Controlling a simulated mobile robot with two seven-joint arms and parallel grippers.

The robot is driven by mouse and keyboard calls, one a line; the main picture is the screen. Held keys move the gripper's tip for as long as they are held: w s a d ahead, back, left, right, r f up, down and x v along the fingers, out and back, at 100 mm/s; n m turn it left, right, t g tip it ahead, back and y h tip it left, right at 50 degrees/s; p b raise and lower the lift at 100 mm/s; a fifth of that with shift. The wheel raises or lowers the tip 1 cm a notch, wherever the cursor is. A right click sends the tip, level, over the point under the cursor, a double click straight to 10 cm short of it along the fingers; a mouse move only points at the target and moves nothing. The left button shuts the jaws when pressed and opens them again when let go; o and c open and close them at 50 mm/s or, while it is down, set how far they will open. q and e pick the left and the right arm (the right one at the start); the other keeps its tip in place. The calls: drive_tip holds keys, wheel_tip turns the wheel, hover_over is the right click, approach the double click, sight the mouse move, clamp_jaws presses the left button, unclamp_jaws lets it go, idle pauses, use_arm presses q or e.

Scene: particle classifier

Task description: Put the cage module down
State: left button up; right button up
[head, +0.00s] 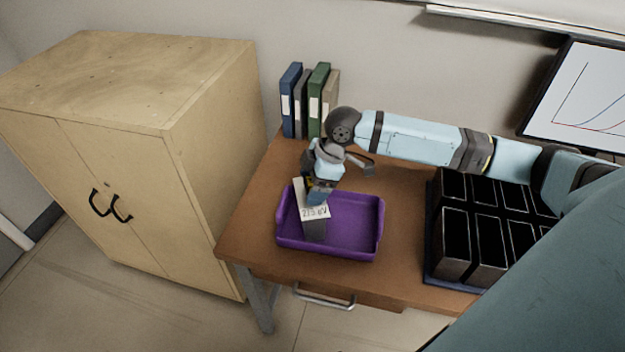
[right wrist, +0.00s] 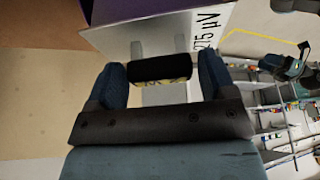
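The white panel (right wrist: 160,38) shows beyond the handle. My left gripper is not in view.
A rack of black open bins (head: 454,244) stands on the right of the brown table (head: 262,215). Several binders (head: 308,98) stand at the back. A wooden cabinet (head: 190,160) is to the left. The right part of the tray is empty.

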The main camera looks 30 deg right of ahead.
drive_tip(key=shift+o, duration=0.7)
drive_tip(key=shift+r, duration=0.1)
drive_tip(key=shift+r+b, duration=0.2)
drive_tip(key=shift+b, duration=0.1)
drive_tip(key=p+v, duration=0.1)
drive_tip(key=v, duration=1.1)
drive_tip(key=shift+p, duration=0.35)
drive_tip(key=shift+a, duration=0.1)
